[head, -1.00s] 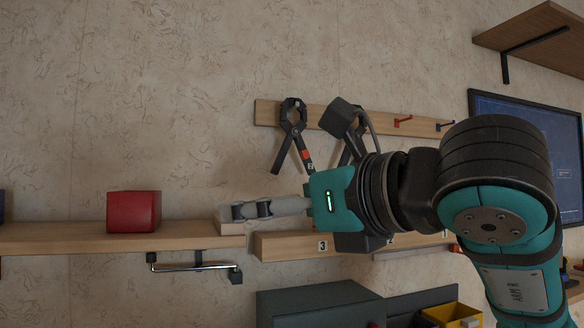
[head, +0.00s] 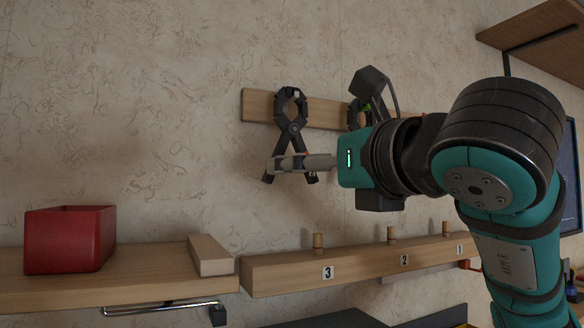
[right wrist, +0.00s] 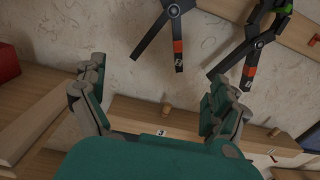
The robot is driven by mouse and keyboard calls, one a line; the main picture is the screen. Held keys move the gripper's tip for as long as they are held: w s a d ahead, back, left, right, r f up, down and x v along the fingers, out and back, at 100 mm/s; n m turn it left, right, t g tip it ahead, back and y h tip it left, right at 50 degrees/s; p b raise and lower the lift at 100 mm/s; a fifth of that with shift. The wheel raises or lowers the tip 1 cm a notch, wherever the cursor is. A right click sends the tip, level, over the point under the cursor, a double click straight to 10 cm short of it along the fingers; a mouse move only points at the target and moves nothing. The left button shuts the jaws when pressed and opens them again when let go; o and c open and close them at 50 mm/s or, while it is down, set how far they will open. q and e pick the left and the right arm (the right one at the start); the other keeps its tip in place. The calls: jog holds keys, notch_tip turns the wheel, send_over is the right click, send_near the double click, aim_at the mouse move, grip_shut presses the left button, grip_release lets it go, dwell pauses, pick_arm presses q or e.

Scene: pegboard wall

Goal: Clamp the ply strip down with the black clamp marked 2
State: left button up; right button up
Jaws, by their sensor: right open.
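A black clamp (head: 291,128) hangs from a wooden rail on the wall, with its ring up and handles splayed down. In the right wrist view, its lower part (right wrist: 173,12) shows an orange band and a small tag, too small to read surely. My right gripper (head: 277,166) is open and level with the handles, overlapping them in the head view. The wrist view shows its fingers (right wrist: 158,100) wide apart with nothing between them, the clamp beyond. The pale ply strip (head: 210,255) lies at the shelf's right end. My left gripper is not in view.
A second black clamp (right wrist: 254,40) with a green part hangs to the right, partly behind my wrist in the head view. A red open box (head: 70,240) stands on the shelf (head: 150,287). A numbered ledge (head: 290,275) with wooden pegs runs below the clamps.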

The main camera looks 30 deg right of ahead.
aim_at(294, 129)
jog(key=w, duration=0.8)
jog(key=shift+w+d+f+p, duration=0.1)
jog(key=shift+d+f+p, duration=0.1)
jog(key=shift+p, duration=0.1)
jog(key=shift+w, duration=0.35)
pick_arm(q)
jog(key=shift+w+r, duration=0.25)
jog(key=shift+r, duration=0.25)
pick_arm(e)
jog(key=shift+s, duration=0.15)
